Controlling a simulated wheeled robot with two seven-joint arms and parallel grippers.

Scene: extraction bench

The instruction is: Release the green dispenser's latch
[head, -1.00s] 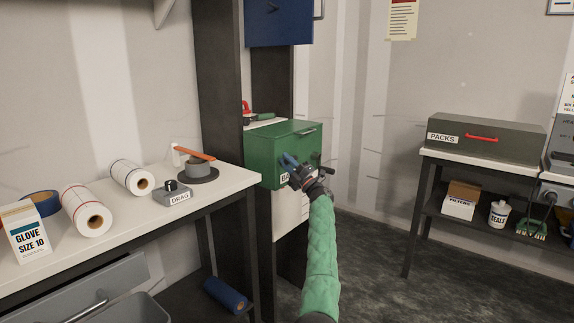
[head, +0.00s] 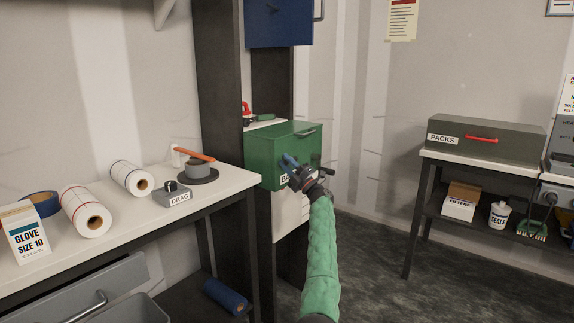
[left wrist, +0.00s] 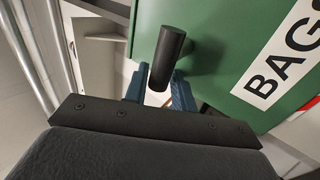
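The green dispenser (head: 262,160) is a box with a grey handle near its top right and a white label whose visible letters read "BAG" in the left wrist view. Its latch, a black cylindrical bar (left wrist: 166,57), stands out from the green front beside the label. My left gripper (head: 289,161) is at the dispenser's front and hides part of the label. My right gripper is not in view.
A blue box (head: 278,22) hangs above the dispenser. A white-topped bench (head: 120,215) at left carries paper rolls, a glove box and a DRAG block. A grey PACKS box (head: 487,138) stands on the right table. The floor between is clear.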

